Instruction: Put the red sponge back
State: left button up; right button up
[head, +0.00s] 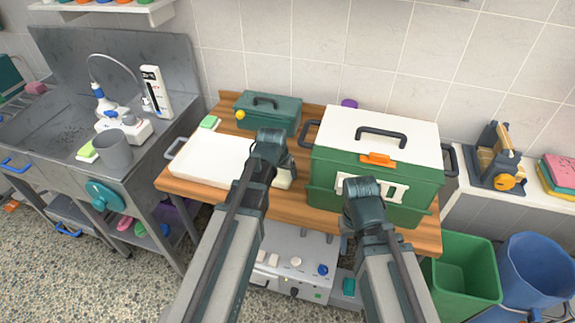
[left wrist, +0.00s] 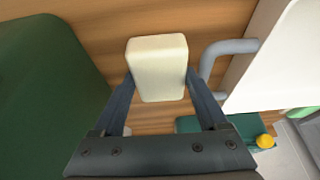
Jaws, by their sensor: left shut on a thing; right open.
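My left gripper (head: 278,172) is shut on a cream block (left wrist: 157,68), held between its fingers above the wooden table. The block also shows in the head view (head: 284,179), partly hidden by the gripper, beside the white tray (head: 208,160). My right gripper (head: 362,190) is in front of the green box with a white lid (head: 375,150); it is open, its fingers mostly hidden. No clearly red sponge shows. A small pinkish-red block (head: 36,88) lies at the far left by the sink, and a reddish-pink slab (head: 561,168) tops a stack at the right.
A steel sink (head: 60,125) is left. Green (head: 465,270) and blue (head: 535,270) bins stand at the lower right. A bare strip of table lies between tray and box.

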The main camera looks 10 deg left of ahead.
pick_arm(q)
jog(key=w, duration=0.4)
jog(key=shift+w+f+b, duration=0.35)
jog(key=shift+f+b, duration=0.25)
jog(key=shift+f, duration=0.05)
jog(key=shift+d+f+b, duration=0.1)
jog(key=shift+f+b, duration=0.2)
jog(key=shift+s+r, duration=0.15)
jog(key=shift+r, duration=0.05)
pick_arm(e)
jog(key=shift+w+d+f, duration=0.25)
jog(key=shift+w+f, duration=0.2)
jog(key=shift+f, duration=0.3)
pick_arm(q)
jog(key=shift+f, duration=0.1)
pick_arm(e)
jog(key=shift+f, duration=0.1)
pick_arm(q)
jog(key=shift+f, duration=0.2)
jog(key=o, duration=0.9)
jog(key=shift+r, duration=0.1)
